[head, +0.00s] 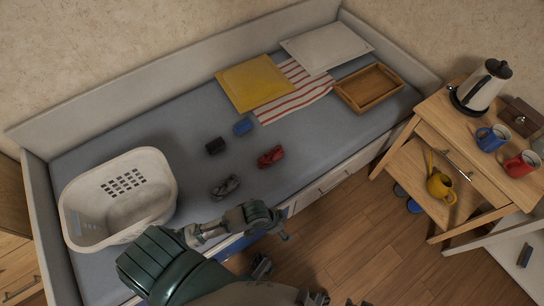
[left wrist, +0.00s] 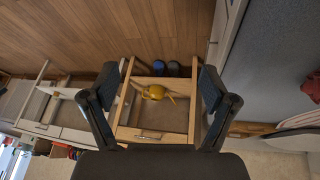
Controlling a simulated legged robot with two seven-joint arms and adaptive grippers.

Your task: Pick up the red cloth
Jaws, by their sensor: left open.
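The red cloth (head: 271,157) is a small crumpled bundle on the grey bed (head: 320,140), near its front edge. A red bit (left wrist: 312,87) at the right edge of the left wrist view looks like the same cloth. My left gripper (head: 268,222) is in front of the bed edge, below the cloth in the head view and apart from it. In the left wrist view its two fingers (left wrist: 158,95) are spread with nothing between them. Dark parts at the bottom of the head view may belong to my right gripper; its jaws cannot be made out.
A grey crumpled cloth (head: 225,187), black bundle (head: 215,146) and blue bundle (head: 243,126) lie near the red one. A white basket (head: 150,204) stands left. A wooden tray (head: 369,87) and cushions are behind. A side table (head: 450,125) with kettle and mugs stands right.

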